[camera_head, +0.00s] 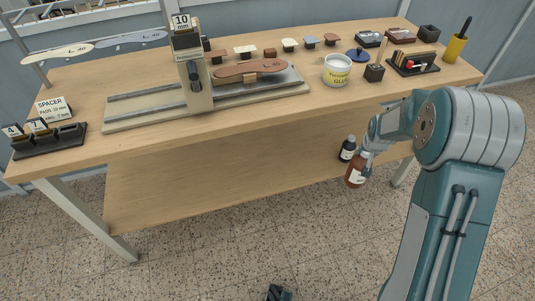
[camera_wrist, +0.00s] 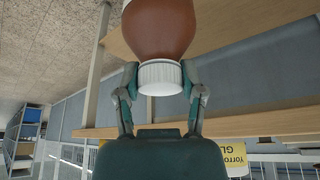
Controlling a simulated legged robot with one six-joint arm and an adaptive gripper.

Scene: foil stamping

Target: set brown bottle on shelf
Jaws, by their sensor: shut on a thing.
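The brown bottle (camera_head: 357,170) has a white label and a white cap. It hangs upright from my gripper (camera_head: 366,152), at the front edge of the lower shelf (camera_head: 215,165) under the workbench. In the wrist view my gripper (camera_wrist: 160,80) is shut on the white cap, one finger on each side, with the brown body of the bottle (camera_wrist: 160,28) beyond it. In the head view a finger partly hides the bottle's top. I cannot tell whether its base touches anything.
A dark bottle (camera_head: 347,149) with a pale label stands on the shelf, just behind and left of the brown one. The bench top (camera_head: 150,130) overhangs the shelf. A glue tub (camera_head: 337,70) stands on top. The shelf's left and middle are clear.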

